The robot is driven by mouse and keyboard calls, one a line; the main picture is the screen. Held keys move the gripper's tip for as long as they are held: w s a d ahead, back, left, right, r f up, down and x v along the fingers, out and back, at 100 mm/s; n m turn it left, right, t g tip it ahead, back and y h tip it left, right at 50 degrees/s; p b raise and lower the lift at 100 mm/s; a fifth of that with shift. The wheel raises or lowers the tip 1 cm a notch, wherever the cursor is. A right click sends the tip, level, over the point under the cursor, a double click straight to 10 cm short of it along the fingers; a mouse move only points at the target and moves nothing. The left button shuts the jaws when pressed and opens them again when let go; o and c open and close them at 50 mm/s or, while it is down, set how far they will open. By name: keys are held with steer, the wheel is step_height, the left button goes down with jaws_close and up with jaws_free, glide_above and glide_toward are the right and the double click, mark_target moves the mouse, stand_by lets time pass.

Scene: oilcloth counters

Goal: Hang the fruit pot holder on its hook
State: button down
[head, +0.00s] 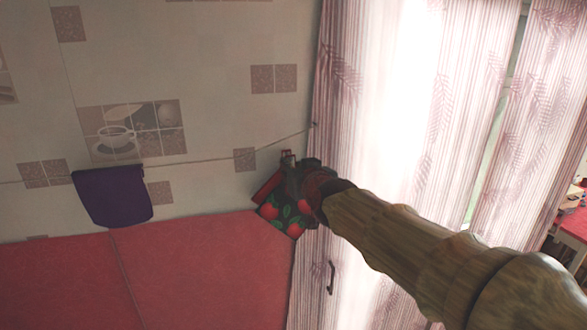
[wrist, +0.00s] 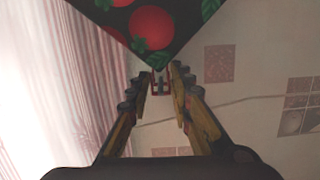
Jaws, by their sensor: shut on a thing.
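The fruit pot holder (head: 287,215) is a black square with red fruit and green leaves. In the head view it hangs tilted below my gripper (head: 297,172), near the wall beside the curtain. In the wrist view the pot holder (wrist: 155,27) fills the top, a corner pointing down between the fingertips. My gripper (wrist: 160,82) is shut on the pot holder at this corner, where a small red piece shows between the tips. A small reddish piece (head: 287,156) stands just above the gripper in the head view; I cannot tell whether it is the hook.
A thin line (head: 205,160) runs along the tiled wall. A purple cloth (head: 113,195) hangs at the left. A red counter (head: 195,270) lies below, and a striped curtain (head: 365,120) is close behind my arm. A dark handle-like piece (head: 331,278) shows at the curtain's lower part.

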steer(key=c, duration=1.6)
jaws_free()
steer(key=shift+o, duration=0.5)
steer(key=shift+s, duration=0.15)
